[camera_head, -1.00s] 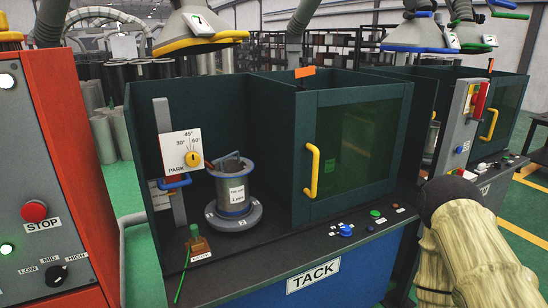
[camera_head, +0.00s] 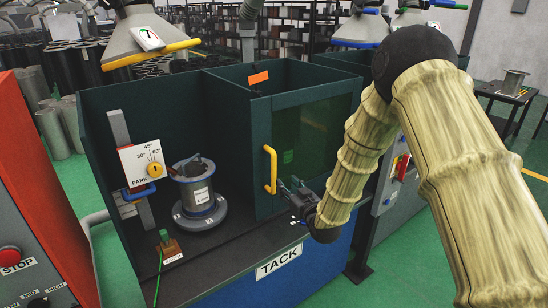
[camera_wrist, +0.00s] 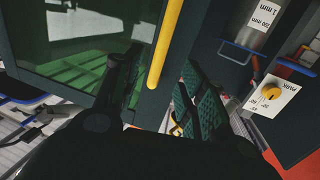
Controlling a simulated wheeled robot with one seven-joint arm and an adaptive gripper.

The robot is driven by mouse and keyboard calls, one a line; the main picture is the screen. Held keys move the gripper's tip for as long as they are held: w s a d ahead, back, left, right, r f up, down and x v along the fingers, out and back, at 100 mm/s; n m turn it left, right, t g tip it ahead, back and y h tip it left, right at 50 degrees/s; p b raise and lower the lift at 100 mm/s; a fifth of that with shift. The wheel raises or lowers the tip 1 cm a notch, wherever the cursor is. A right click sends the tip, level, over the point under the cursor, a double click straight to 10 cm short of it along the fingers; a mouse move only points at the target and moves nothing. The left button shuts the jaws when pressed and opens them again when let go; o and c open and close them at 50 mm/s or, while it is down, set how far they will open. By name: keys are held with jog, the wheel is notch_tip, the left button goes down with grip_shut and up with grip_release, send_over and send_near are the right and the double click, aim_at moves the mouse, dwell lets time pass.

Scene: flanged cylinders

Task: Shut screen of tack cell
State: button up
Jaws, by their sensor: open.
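The tack cell's screen (camera_head: 313,133) is a dark green panel with a tinted window, standing at the right half of the cell. The left half of the cell's front is uncovered. Its yellow upright handle (camera_head: 270,170) is on the screen's left edge; in the wrist view the handle (camera_wrist: 165,45) runs down between my fingers. My gripper (camera_head: 291,190) is open just right of the handle's lower end, apart from it in the head view. A flanged cylinder (camera_head: 196,188) stands on a round base in the cell. The TACK label (camera_head: 279,262) is on the front.
A dial plate marked PARK (camera_head: 141,165) stands on a post at the cell's left. A small brown block with a green cable (camera_head: 168,245) sits on the front ledge. A red cabinet (camera_head: 40,160) is at left; a hood with a yellow rim (camera_head: 150,55) hangs above.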

aim_at(275, 165)
jog(key=shift+t+y, duration=0.3)
jog(key=p+x, duration=0.1)
jog(key=x, duration=0.3)
jog(key=r+p+x, duration=0.1)
jog(key=p+x, duration=0.1)
jog(key=x, duration=0.2)
jog(key=r+p+x, duration=0.1)
jog(key=x, duration=0.3)
jog(key=shift+r, duration=0.2)
grip_shut()
